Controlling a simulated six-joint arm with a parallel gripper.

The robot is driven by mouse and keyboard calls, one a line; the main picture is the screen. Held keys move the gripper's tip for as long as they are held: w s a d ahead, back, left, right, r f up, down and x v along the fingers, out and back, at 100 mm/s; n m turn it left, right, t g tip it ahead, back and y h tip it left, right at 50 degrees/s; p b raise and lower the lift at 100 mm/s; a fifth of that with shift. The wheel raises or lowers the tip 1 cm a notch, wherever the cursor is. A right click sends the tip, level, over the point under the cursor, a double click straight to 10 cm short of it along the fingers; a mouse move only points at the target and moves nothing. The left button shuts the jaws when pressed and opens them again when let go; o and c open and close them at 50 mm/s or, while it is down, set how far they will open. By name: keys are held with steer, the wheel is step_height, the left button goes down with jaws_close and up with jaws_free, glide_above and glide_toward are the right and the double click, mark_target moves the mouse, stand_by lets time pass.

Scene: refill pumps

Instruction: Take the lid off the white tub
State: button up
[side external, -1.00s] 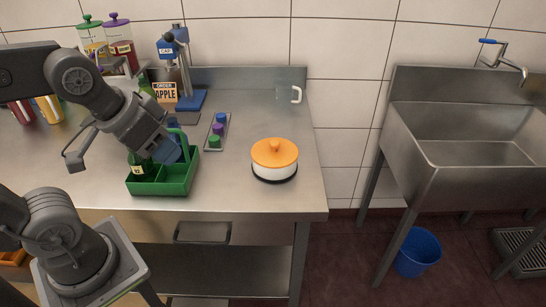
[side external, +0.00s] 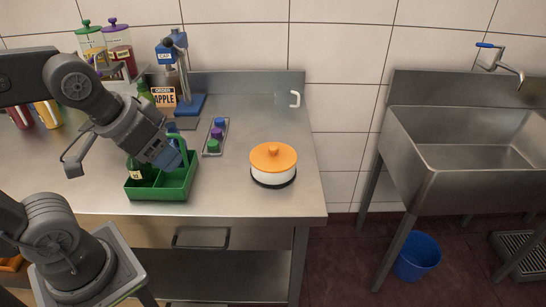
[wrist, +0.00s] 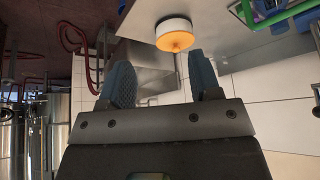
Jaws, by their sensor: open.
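The white tub (side external: 272,178) stands on the right part of the steel counter with its orange knobbed lid (side external: 273,157) on top. In the wrist view the tub (wrist: 173,23) and lid (wrist: 174,41) appear upside down, beyond the fingers. My gripper (side external: 170,156) is over the green caddy, left of the tub and well apart from it. In the wrist view my gripper (wrist: 162,80) has its two blue fingers spread with nothing between them.
The green caddy (side external: 160,190) with bottles is below my gripper. A tray of coloured caps (side external: 216,137) lies between caddy and tub. A blue capping press (side external: 190,104) and an order sign (side external: 164,97) stand behind. The counter around the tub is clear.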

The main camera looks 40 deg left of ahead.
steer(key=w+r+n+g, duration=0.2)
steer(key=w+r+n, duration=0.25)
steer(key=w, duration=0.35)
steer(key=n+g, duration=0.4)
steer(key=n, duration=1)
glide_above(273, 147)
step_height(273, 147, down, 7)
steer(key=shift+m, duration=0.25)
step_height(273, 147, down, 13)
steer(key=shift+f, duration=0.2)
steer(key=c, duration=1)
steer(key=shift+r, duration=0.1)
